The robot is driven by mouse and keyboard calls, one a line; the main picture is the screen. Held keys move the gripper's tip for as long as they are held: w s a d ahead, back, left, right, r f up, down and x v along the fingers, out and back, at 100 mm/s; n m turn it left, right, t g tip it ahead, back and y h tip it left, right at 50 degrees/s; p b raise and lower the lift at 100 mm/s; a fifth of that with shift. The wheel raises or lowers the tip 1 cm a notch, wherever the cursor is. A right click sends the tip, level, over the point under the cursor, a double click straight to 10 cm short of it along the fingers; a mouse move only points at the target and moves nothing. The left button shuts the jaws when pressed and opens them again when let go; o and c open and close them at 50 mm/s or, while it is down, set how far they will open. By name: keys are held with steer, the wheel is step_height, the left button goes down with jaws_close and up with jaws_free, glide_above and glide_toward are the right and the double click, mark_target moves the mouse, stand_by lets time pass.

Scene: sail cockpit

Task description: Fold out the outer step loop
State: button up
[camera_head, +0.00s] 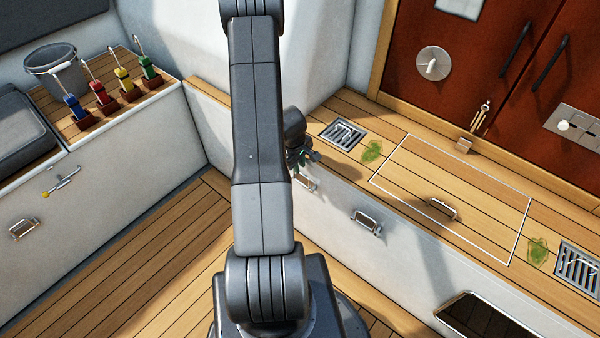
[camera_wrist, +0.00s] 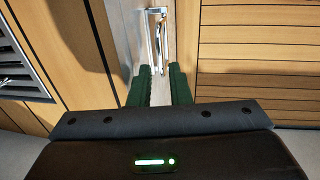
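A metal step loop (camera_head: 366,222) sits on the white vertical face below the wooden bench. A second step loop (camera_head: 307,183) is on the same face further left, just below my gripper (camera_head: 306,158) and partly hidden by my arm. In the wrist view a metal loop (camera_wrist: 159,35) lies against the pale face just beyond the fingertips. My gripper's green fingers (camera_wrist: 160,70) are apart with nothing between them, in line with this loop and not touching it. I cannot tell for sure which loop is the outer one.
The bench top holds a grate (camera_head: 342,134), green weed (camera_head: 372,152) and a white-outlined hatch (camera_head: 480,190) with a handle. Red doors (camera_head: 480,60) stand behind. Colored-handled levers (camera_head: 103,93) and a bucket (camera_head: 52,66) are at left. The plank floor (camera_head: 150,270) is clear.

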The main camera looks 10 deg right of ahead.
mark_target(301, 173)
steer(key=shift+w+d+f+b, duration=0.1)
steer(key=shift+f+b, duration=0.15)
steer(key=shift+f, duration=0.55)
steer(key=shift+w+d+f+b, duration=0.1)
steer(key=shift+f+b, duration=0.15)
steer(key=shift+f, duration=0.5)
jaws_close()
